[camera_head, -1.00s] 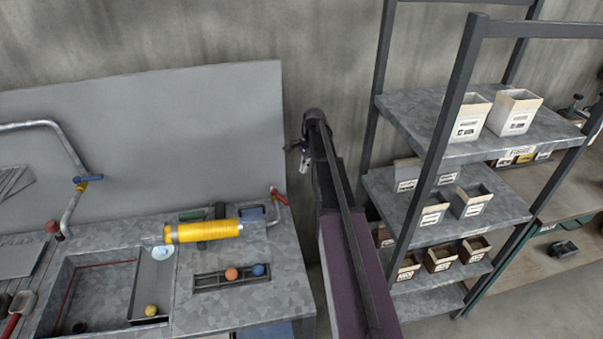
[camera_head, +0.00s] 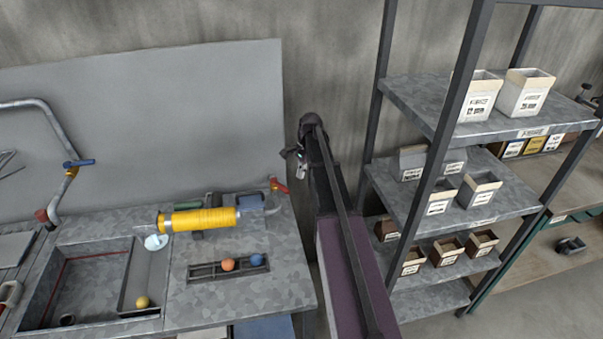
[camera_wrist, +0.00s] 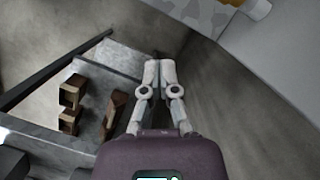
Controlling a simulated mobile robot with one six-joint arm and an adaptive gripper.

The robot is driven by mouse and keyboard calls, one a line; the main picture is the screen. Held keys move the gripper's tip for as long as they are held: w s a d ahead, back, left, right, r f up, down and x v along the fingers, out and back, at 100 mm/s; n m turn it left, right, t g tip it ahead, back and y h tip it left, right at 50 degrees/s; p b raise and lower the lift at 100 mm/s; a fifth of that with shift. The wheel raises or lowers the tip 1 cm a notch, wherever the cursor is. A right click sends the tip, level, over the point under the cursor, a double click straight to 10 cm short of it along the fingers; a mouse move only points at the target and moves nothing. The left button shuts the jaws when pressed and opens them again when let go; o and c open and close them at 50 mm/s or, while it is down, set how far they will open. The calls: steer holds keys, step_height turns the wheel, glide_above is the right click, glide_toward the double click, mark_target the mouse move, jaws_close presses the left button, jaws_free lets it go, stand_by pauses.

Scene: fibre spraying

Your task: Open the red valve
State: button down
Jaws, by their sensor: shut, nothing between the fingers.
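The red valve handle (camera_head: 279,187) is at the back right corner of the metal workbench, near the wall panel's edge. It is small in the head view, so I cannot tell its exact setting. My gripper (camera_head: 300,167) is to the right of the valve and a little higher, apart from it. In the wrist view my gripper (camera_wrist: 159,68) has its two fingers together with nothing between them. The valve does not show clearly in the wrist view.
A yellow hose coil (camera_head: 200,220) lies on the workbench (camera_head: 215,302) beside the valve. Orange and blue balls (camera_head: 228,264) sit in a slotted tray. A blue-handled tap (camera_head: 79,163) stands over the sink at left. A shelf rack (camera_head: 487,201) with several boxes stands close on the right.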

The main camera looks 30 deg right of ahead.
mark_target(280, 186)
steer(key=shift+s+a+f+b, duration=0.2)
steer(key=shift+a+f, duration=0.1)
steer(key=shift+a, duration=0.4)
steer(key=shift+s+a+f+b, duration=0.15)
steer(key=shift+a+f, duration=0.1)
steer(key=shift+a, duration=0.5)
steer(key=shift+s+a+f+b, duration=0.2)
steer(key=shift+a+f, duration=0.1)
steer(key=shift+a, duration=0.4)
steer(key=shift+s+d, duration=0.15)
steer(key=shift+d, duration=0.05)
